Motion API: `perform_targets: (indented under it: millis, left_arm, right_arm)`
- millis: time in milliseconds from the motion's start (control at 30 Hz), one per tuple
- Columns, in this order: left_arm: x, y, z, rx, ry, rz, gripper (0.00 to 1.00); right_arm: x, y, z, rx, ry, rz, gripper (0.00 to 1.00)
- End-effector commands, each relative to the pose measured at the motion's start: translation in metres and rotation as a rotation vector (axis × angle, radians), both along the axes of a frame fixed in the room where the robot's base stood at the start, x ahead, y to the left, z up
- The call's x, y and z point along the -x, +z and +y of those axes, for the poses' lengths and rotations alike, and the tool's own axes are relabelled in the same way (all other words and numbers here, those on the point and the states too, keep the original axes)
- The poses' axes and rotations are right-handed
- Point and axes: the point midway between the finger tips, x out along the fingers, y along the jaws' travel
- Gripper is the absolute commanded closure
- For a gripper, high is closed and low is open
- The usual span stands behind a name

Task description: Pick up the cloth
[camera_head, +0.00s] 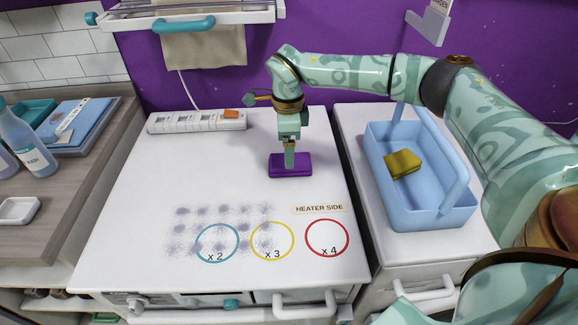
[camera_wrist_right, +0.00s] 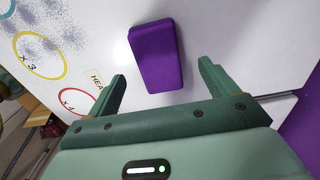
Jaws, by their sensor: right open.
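A beige cloth (camera_head: 205,47) hangs from the rail at the top of the head view. A purple block-like pad (camera_head: 290,165) lies flat on the white worktop; I cannot tell if it is folded cloth. It also shows in the right wrist view (camera_wrist_right: 156,57). My right gripper (camera_head: 290,157) points down at the pad in the head view. In the wrist view its two fingers (camera_wrist_right: 162,72) are apart and empty, with the pad just beyond the tips. My left gripper is out of view.
The white worktop (camera_head: 130,230) carries smudges, coloured circles and a power strip (camera_head: 197,121) at the back. A blue caddy (camera_head: 440,218) with a yellow sponge-like piece (camera_head: 402,164) stands right. A bottle (camera_head: 33,145) and blue folders (camera_head: 75,125) are left.

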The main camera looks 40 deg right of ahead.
Motion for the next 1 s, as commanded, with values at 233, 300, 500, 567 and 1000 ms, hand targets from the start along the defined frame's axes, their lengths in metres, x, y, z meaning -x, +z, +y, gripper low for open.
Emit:
perform_targets:
  millis: [233,300,500,567,1000]
  left_arm:
    - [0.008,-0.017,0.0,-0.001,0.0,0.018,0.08]
    - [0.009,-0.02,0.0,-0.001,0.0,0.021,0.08]
    - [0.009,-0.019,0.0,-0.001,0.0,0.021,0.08]
    - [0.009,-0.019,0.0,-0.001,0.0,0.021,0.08]
    - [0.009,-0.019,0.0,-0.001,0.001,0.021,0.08]
  right_arm:
    - [0.005,-0.04,-0.003,0.001,0.001,0.006,0.15]
    - [0.005,-0.05,-0.003,0.001,0.0,0.006,0.15]
    - [0.005,-0.05,-0.003,0.001,0.001,0.001,0.15]
    - [0.005,-0.05,-0.003,0.001,0.001,0.001,0.17]
    - [0.005,-0.05,-0.003,0.0,0.001,0.001,0.63]
